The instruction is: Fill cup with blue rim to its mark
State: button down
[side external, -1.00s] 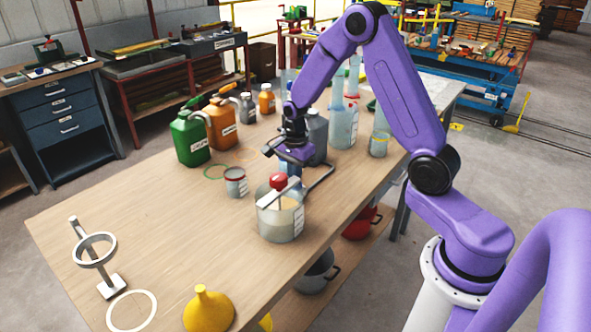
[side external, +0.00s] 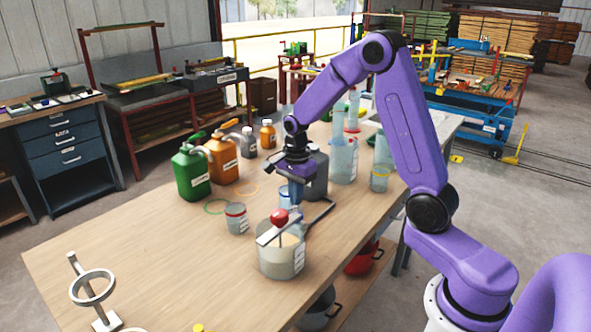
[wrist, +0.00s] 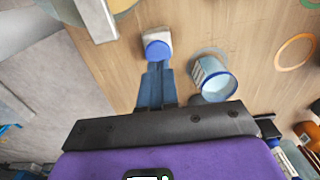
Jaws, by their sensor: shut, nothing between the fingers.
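The cup with the blue rim (wrist: 215,78) stands on the table just right of my fingers in the wrist view. In the side view this cup (side external: 284,194) is partly hidden by my gripper (side external: 296,208). My gripper's blue fingers are shut together and point down, behind the glass vessel. In the wrist view my gripper (wrist: 157,64) ends at a small pale block with a round blue face (wrist: 158,48); I cannot tell whether they touch. The cup's mark and fill level are not readable.
A red-rimmed cup (side external: 236,218) stands left of the vessel, a yellow-rimmed cup (side external: 380,178) back right. Green (side external: 191,173) and orange (side external: 222,160) cans stand at the back left. A ring stand (side external: 92,287) is front left. The front-left tabletop is mostly clear.

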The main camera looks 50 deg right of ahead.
notch_tip(320, 180, up, 8)
jog(key=shift+r, duration=0.25)
jog(key=shift+r, duration=0.1)
dwell(0.7)
jog(key=shift+s+d+r, duration=0.1)
jog(key=shift+d+r, duration=0.05)
jog(key=shift+r, duration=0.75)
jog(key=shift+f, duration=0.1)
notch_tip(320, 180, down, 14)
jog(key=shift+r, duration=0.1)
dwell(0.4)
